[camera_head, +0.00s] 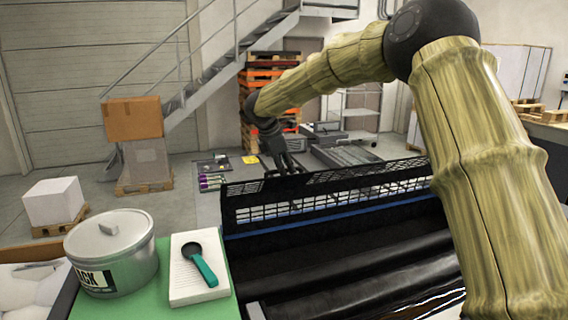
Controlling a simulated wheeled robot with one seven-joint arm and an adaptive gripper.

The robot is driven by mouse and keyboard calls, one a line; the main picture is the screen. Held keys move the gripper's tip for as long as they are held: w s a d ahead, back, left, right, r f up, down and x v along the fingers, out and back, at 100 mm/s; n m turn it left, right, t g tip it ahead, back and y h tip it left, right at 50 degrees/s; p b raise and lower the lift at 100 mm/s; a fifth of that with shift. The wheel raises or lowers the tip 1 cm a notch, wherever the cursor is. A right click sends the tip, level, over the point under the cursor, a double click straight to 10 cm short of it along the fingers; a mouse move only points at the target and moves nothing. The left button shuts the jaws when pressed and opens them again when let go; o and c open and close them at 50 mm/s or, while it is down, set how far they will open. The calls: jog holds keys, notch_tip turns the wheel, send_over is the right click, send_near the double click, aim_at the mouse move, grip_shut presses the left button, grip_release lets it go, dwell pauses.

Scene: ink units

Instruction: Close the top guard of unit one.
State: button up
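The ink unit (345,270) fills the lower right, with dark rollers inside exposed from above. A black mesh guard (330,196) stands raised along its far edge, above a blue strip. I cannot read a number on the unit. My arm reaches over from the right, and my gripper (287,164) is at the guard's top edge, left of its middle. The fingers point down and overlap the mesh in the picture. Whether they touch it, or are open or shut, is too small and dark to tell. My arm hides the unit's right end.
A green surface (150,303) left of the unit holds a lidded metal can (112,262) and a white pad (186,286) with a teal-handled scoop (200,264). Boxes on pallets (140,150), a staircase (215,75) and shelving stand behind. Grey floor is open at the left.

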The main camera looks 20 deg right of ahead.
jog(key=shift+w+d+f, duration=0.15)
jog(key=shift+w+f, duration=0.1)
jog(key=shift+f, duration=0.15)
jog(key=shift+s+r, duration=0.15)
jog(key=shift+r, duration=0.05)
jog(key=shift+c, duration=0.5)
grip_shut()
jog(key=shift+s+f+b, duration=0.1)
jog(key=shift+f+b, duration=0.1)
jog(key=shift+b, duration=0.1)
